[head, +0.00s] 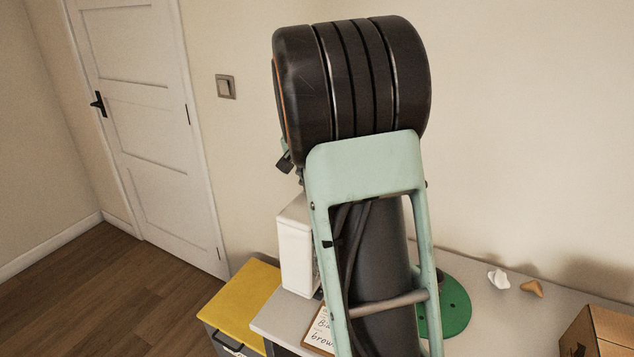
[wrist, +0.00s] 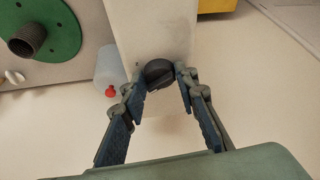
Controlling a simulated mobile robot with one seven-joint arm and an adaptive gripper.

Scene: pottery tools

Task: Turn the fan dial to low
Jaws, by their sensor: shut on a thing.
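The dark round dial (wrist: 158,72) sits on the face of a pale, box-shaped unit (wrist: 172,38) in the wrist view. My gripper (wrist: 159,80) has a fingertip on each side of the dial and is shut on it. The dial's pointer and any setting marks are too small to read. In the head view the white unit (head: 295,246) stands on the table, partly behind my arm. The dial and my gripper are hidden there.
A green disc (head: 455,308) lies on the grey table (head: 495,318), with a white piece (head: 498,278), a tan piece (head: 533,288) and a cardboard box (head: 595,335) to its right. A yellow-topped cabinet (head: 238,302) stands left. A clear red-capped bottle (wrist: 108,68) is beside the unit.

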